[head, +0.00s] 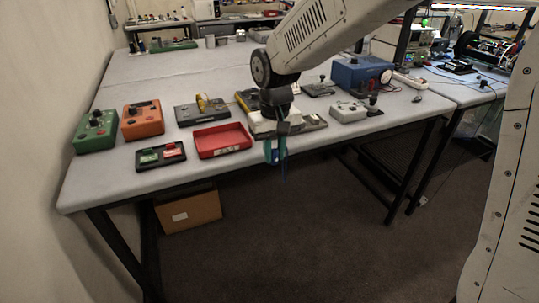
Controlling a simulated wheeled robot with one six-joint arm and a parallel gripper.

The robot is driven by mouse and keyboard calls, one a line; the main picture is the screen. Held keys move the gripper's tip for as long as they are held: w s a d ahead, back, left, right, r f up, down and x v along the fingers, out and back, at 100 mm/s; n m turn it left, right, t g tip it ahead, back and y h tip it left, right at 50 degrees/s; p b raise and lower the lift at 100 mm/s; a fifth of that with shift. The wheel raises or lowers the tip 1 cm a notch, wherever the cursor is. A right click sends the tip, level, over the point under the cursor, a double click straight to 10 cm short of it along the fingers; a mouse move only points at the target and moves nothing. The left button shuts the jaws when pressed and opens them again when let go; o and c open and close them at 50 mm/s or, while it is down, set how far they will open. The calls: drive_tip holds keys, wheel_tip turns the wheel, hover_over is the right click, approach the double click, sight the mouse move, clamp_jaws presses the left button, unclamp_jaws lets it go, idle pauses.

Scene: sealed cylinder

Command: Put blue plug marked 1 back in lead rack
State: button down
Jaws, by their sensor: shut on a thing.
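My gripper (275,149) hangs at the table's front edge, pointing down, with the floor behind its tip. It is shut on a small blue thing (282,152), likely the blue plug. A thin dark blue strand seems to hang below it. The mark 1 is too small to read. I cannot make out for certain which thing is the lead rack. A pale grey unit (258,127) stands on the table right behind my gripper and is partly hidden by it.
On the grey table (111,183) stand a red tray (222,140), a black holder with green and red pieces (160,155), green (96,132) and orange (143,120) boxes, a white box (347,111) and a blue instrument (361,74). A cardboard box (188,212) lies under the table.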

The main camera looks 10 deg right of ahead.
drive_tip(key=w+d+f+m, duration=0.1)
drive_tip(key=w+d+f, duration=0.4)
drive_tip(key=d+f, duration=0.2)
drive_tip(key=w+d+f+m, duration=0.2)
drive_tip(key=w+d+f, duration=0.3)
drive_tip(key=d+f, duration=0.3)
drive_tip(key=d, duration=0.3)
drive_tip(key=shift+w+d, duration=0.25)
